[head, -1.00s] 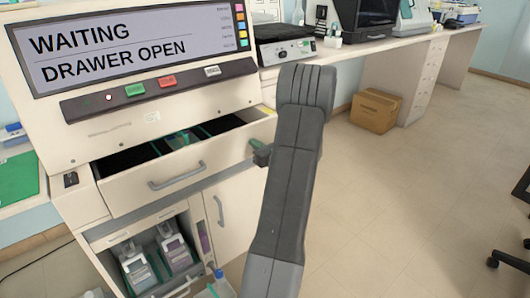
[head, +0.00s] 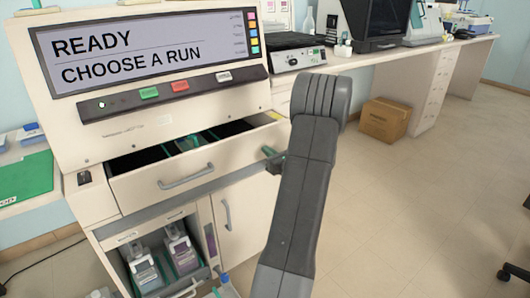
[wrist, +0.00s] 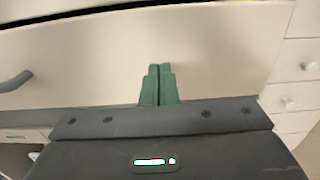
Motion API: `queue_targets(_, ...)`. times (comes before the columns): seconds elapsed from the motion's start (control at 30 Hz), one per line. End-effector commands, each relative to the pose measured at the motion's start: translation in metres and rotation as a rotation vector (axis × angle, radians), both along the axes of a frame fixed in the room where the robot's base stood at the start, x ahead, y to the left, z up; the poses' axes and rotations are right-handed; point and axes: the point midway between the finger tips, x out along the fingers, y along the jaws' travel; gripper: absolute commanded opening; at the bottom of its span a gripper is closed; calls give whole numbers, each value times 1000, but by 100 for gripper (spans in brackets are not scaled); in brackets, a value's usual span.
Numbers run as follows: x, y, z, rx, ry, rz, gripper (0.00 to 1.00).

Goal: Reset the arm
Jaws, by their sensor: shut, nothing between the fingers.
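My gripper (head: 270,153) is shut and empty. Its green fingers show in front of the right part of the drawer front (head: 155,196), partly behind my grey arm. In the wrist view the two fingers (wrist: 158,75) are together, facing the plain cream panel, with a grey handle (wrist: 15,81) off to the left. I cannot tell whether the fingertips touch the panel. The drawer stands partly open, with dark compartments and a green item (head: 188,143) inside. The staining machine's screen (head: 150,46) reads "READY" and "CHOOSE A RUN".
Below the drawer, an open bay holds bottles (head: 180,252) beside a closed cabinet door (head: 250,215). A counter (head: 415,50) with lab devices runs along the back right. A cardboard box (head: 385,119) sits under it. The floor (head: 420,210) to the right is mostly clear.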

Motion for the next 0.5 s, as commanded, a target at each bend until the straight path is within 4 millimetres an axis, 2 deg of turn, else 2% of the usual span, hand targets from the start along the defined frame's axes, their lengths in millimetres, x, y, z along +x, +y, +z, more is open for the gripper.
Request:
queue_targets(0.1,-23,-19,0,1,5,-5,0)
queue_targets(0.3,-59,-45,-1,-1,6,-3,0)
queue_targets(0.5,-79,-59,-2,-1,5,0,0)
